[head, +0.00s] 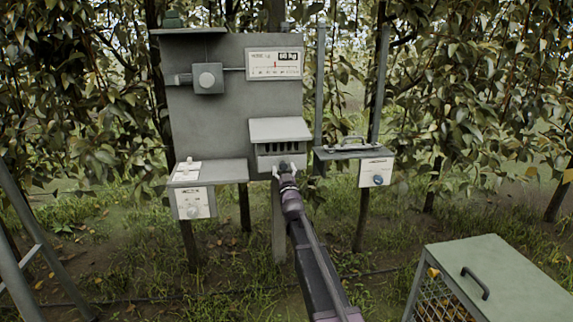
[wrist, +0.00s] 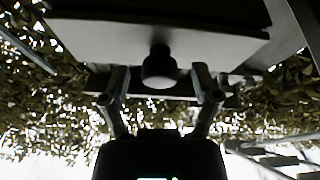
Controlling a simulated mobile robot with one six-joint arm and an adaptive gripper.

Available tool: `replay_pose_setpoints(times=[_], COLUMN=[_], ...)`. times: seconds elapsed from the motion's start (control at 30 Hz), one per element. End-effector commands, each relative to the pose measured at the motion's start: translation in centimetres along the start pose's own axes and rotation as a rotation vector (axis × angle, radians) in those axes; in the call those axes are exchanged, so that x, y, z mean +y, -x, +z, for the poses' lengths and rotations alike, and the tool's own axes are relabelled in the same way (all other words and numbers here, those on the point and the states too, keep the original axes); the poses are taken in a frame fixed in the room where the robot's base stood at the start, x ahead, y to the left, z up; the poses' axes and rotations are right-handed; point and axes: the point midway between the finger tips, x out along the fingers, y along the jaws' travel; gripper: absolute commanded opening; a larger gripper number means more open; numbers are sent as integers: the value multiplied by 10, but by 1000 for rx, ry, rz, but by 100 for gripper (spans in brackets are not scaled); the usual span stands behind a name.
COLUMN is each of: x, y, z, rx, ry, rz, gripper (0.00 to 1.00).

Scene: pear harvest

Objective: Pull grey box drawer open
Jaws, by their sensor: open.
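The grey box (head: 280,130) with a pale sloping lid and a row of dark slots hangs low on the grey panel. The drawer front (head: 264,162) is its pale lower part, and it looks closed. In the head view my gripper (head: 287,169) is right in front of it and hides part of it. In the wrist view a dark round knob (wrist: 160,62) stands out from a pale flat face (wrist: 95,42). My gripper (wrist: 160,82) is open, with one finger on each side of the knob. Gaps show between knob and fingers.
At right is a small ledge (head: 345,153) with a handled item and another pale box (head: 376,172). A green-topped crate (head: 500,275) stands at front right. Open grass lies below the panel.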

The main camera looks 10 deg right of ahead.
Motion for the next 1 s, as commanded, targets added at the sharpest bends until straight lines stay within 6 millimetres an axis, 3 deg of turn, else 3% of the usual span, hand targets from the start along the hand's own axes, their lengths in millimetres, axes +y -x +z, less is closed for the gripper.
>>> replay_pose_setpoints(times=[0.13,0.5,0.77,1.0], x=[0,0,0,1], y=[-10,-11,-11,-7], z=[0,0,0,-2], rx=[0,0,0,0], ry=[0,0,0,1], rz=[0,0,0,1], gripper=[79,79,2,0])
